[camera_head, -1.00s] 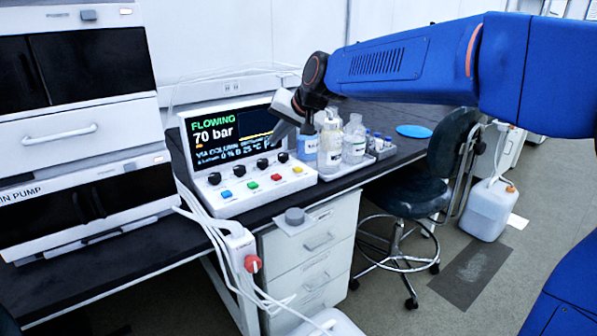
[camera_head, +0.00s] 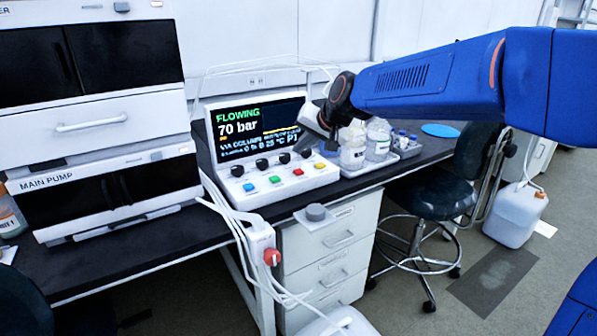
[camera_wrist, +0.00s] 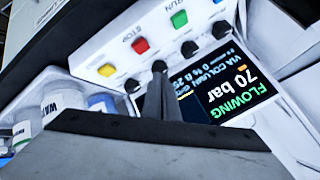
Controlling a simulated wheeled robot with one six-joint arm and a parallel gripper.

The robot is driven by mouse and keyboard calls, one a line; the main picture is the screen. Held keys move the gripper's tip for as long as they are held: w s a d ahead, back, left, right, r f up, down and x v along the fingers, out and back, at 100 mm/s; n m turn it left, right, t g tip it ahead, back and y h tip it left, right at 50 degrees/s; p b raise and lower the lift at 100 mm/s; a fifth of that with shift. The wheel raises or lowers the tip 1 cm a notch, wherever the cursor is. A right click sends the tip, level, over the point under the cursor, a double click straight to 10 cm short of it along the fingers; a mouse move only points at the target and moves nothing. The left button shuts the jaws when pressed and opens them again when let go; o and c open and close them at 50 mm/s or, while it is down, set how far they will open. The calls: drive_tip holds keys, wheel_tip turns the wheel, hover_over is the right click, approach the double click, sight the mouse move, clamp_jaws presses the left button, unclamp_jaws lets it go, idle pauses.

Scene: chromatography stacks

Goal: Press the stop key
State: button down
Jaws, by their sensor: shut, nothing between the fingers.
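The control box (camera_head: 250,150) has a lit screen reading "FLOWING 70 bar", a row of black knobs and a row of coloured keys. The red key (camera_head: 298,172) sits between the green key (camera_head: 275,179) and the yellow key (camera_head: 320,166). In the wrist view the red key (camera_wrist: 140,46) has the label STOP beside it. My gripper (camera_head: 308,138) is at the right side of the screen, above the keys. In the wrist view my gripper (camera_wrist: 158,72) is shut and empty. Its tips appear near the knobs, short of the red key. The red key is unobscured.
A tray (camera_head: 405,153) with bottles stands right of the control box, partly behind my gripper. The main pump unit (camera_head: 110,160) stands left.

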drive_tip(key=shift+f, duration=1.95)
drive_tip(key=shift+f, duration=0.1)
idle(0.5)
drive_tip(key=shift+f, duration=0.35)
drive_tip(key=shift+f, duration=0.5)
idle(0.9)
drive_tip(key=shift+r, duration=0.95)
drive_tip(key=shift+r, duration=2.5)
drive_tip(key=shift+s, duration=0.1)
